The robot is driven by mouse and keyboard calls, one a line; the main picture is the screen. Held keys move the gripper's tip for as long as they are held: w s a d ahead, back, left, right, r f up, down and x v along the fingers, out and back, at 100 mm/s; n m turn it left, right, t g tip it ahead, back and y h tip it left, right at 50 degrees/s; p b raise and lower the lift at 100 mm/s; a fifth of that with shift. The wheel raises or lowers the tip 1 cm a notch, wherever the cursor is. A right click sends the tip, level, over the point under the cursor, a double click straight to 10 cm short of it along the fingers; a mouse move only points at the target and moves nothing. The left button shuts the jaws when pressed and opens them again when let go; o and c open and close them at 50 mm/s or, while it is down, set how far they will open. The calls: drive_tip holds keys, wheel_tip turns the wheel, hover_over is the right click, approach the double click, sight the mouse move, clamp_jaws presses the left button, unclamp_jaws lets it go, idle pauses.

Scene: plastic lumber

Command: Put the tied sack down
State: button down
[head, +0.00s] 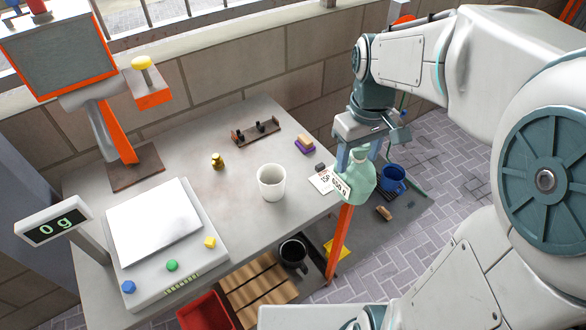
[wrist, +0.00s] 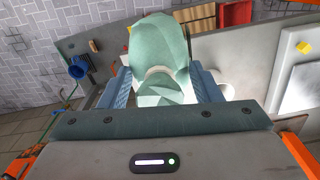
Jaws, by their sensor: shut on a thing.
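The tied sack (head: 361,182) is pale green, with a white tag reading what looks like 650 g. My gripper (head: 357,155) is shut on the sack's gathered neck, and the sack hangs below the fingers. In the head view it appears at the right end of the grey table (head: 120,205); I cannot tell whether it is over the tabletop or past its edge. In the wrist view the sack (wrist: 160,45) shows between the two blue fingers, a pale tie around its neck.
A scale (head: 155,225) reads 0 g on its display (head: 52,226). A white cup (head: 271,183), a brass weight (head: 217,160), a dark rack (head: 255,131) and a sponge (head: 305,144) stand on the table. A blue mug (head: 393,179) is lower right. Tabletop between cup and scale is clear.

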drive_tip(key=w+a+f+p, duration=0.2)
drive_tip(key=w+a+f, duration=0.3)
drive_tip(key=a+f, duration=0.5)
drive_tip(key=shift+w+f, duration=0.35)
drive_tip(key=shift+f, duration=0.15)
drive_tip(key=shift+c, duration=2.2)
unclamp_jaws()
